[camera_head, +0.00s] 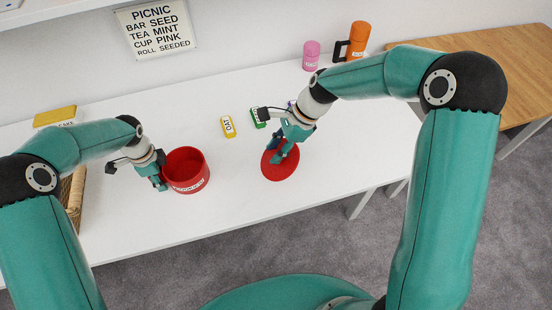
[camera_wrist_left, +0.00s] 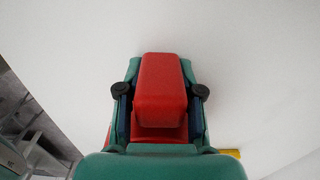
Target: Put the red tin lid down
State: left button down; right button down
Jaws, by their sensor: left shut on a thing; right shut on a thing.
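The open red tin (camera_head: 186,171) stands upright on the white table with a label on its front. My left gripper (camera_head: 162,182) is at its left side, shut on it. In the left wrist view a red part of the tin (camera_wrist_left: 160,90) fills the space between the fingers of that gripper. The round red tin lid (camera_head: 279,168) lies flat at the table surface, right of the tin and apart from it. My right gripper (camera_head: 279,155) is above the lid, shut on it at its middle; the fingers hide the grip. I cannot tell if the lid touches the table.
A yellow OAT bar (camera_head: 228,127) and a green bar (camera_head: 258,118) lie behind the lid. A pink cup (camera_head: 311,56) and an orange flask (camera_head: 358,41) stand at the back right. A wicker basket (camera_head: 75,195) is at the left. The table right of the lid is clear.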

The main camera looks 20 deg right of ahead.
jog(key=shift+f, duration=2.05)
jog(key=c, duration=0.8)
grip_release()
jog(key=shift+f, duration=0.1)
jog(key=shift+o, duration=0.2)
jog(key=v, duration=1.2)
pick_arm(q)
jog(key=c, duration=0.7)
grip_release()
